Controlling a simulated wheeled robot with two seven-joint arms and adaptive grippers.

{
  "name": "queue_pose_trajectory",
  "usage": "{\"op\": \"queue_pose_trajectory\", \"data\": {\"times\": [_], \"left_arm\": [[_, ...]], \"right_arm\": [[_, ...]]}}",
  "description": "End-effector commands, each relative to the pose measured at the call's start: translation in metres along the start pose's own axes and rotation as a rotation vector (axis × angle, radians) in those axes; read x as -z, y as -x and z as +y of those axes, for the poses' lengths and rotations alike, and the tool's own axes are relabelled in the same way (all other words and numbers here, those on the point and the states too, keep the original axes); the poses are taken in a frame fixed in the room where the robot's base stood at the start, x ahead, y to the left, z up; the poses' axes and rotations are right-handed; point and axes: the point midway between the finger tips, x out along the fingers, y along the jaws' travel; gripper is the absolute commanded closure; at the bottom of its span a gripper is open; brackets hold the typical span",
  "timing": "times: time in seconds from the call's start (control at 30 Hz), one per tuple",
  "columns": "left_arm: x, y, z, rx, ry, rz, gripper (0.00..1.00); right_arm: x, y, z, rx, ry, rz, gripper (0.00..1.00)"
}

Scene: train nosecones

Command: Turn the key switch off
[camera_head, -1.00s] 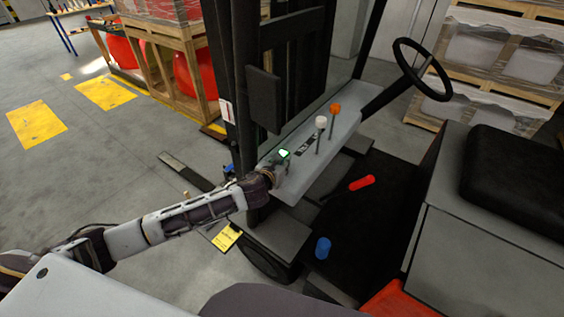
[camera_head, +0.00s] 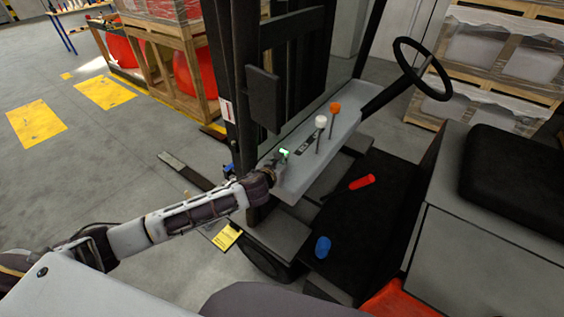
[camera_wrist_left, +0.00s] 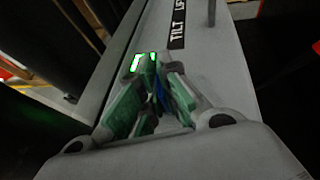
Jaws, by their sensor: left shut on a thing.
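The key switch sits at the near left end of the forklift's grey console (camera_head: 335,133). Its key, a small blue part (camera_wrist_left: 158,92), shows only as a sliver between my left fingers in the left wrist view. My left gripper (camera_head: 281,161) is at that end of the console and shut on the key. The left wrist view shows its green-padded fingers (camera_wrist_left: 155,98) close together around the key. A bright green lit patch (camera_wrist_left: 136,63) shows just beyond the fingertips and in the head view (camera_head: 285,151). The fingers hide most of the switch. My right gripper is not in view.
A white-knobbed lever (camera_head: 320,123) and an orange-knobbed lever (camera_head: 335,108) stand farther along the console. The steering wheel (camera_head: 423,68) is beyond them. The dark mast (camera_head: 235,90) rises close left of the gripper. Red (camera_head: 361,182) and blue (camera_head: 322,247) cylinders are on the floor area.

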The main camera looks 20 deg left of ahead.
Motion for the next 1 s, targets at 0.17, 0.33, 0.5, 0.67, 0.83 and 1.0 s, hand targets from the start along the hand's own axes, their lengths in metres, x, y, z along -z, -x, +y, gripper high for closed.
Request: {"op": "queue_pose_trajectory", "data": {"times": [0.17, 0.33, 0.5, 0.67, 0.83, 1.0], "left_arm": [[0.0002, 0.0000, -0.0003, -0.015, 0.006, 0.000, 1.00], [0.0002, 0.0000, -0.0007, -0.049, 0.022, 0.000, 1.00], [0.0000, -0.0002, -0.0009, -0.110, 0.047, 0.000, 1.00], [0.0003, -0.0002, -0.0017, -0.185, 0.080, 0.001, 1.00], [0.0005, -0.0002, -0.0019, -0.280, 0.119, 0.002, 1.00], [0.0000, -0.0003, -0.0020, -0.379, 0.160, 0.001, 1.00]], "right_arm": [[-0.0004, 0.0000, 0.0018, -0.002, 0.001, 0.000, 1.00], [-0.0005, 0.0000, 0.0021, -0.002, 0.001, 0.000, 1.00], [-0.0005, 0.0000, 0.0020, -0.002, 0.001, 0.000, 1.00], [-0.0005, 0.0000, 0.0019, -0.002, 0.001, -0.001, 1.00], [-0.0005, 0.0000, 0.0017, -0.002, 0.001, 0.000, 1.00], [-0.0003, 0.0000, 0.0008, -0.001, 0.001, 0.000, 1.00]]}}
